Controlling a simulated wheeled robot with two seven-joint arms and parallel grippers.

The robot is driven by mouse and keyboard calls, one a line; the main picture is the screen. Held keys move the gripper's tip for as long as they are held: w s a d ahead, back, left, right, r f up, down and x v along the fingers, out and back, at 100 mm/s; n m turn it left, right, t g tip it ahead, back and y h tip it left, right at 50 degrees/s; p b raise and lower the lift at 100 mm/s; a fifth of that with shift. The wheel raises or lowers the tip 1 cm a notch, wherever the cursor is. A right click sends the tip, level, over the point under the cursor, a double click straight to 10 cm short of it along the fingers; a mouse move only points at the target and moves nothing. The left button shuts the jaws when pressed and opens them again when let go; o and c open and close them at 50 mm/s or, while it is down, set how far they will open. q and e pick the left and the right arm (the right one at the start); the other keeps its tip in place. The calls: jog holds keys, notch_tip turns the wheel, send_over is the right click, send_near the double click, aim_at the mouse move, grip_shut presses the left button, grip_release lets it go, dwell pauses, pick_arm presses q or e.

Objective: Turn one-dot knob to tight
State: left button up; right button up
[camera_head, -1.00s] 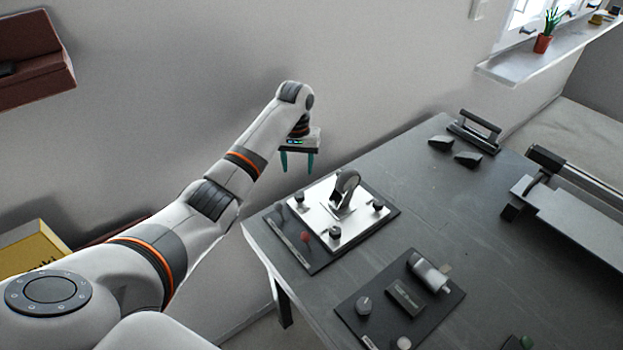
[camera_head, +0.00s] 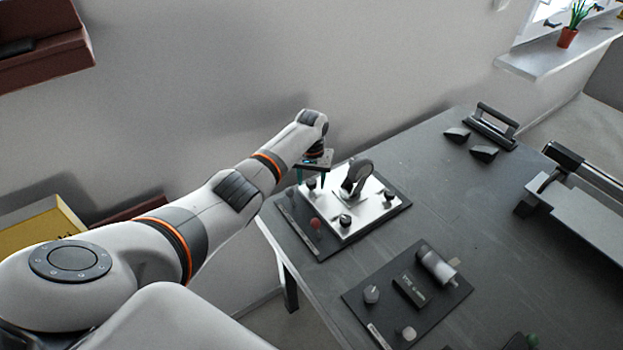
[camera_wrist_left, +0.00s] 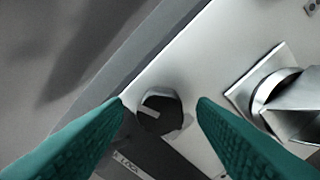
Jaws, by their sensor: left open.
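A silver plate (camera_head: 368,218) on a black base carries several small black knobs and a grey curved handle (camera_head: 357,175). One black knob (camera_head: 311,183) is at the plate's back left corner. My left gripper (camera_head: 313,177) is open directly above this knob. In the left wrist view the knob (camera_wrist_left: 159,111), with a pale pointer bar, sits between the two teal fingertips (camera_wrist_left: 160,101), with gaps on both sides. I cannot make out any dot marks on the knobs. Other knobs sit at the front corner (camera_head: 345,220) and right corner (camera_head: 390,195). My right gripper is not in view.
A second black panel (camera_head: 385,318) with a knob and a cylinder lies nearer on the table. A red knob (camera_head: 315,223) is beside the plate. Black wedges and a handled block (camera_head: 492,125) stand at the back. The wall is close behind the gripper.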

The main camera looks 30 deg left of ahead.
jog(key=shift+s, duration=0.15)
pick_arm(q)
jog(key=shift+c, duration=0.7)
jog(key=c, duration=0.8)
jog(key=shift+c, duration=0.2)
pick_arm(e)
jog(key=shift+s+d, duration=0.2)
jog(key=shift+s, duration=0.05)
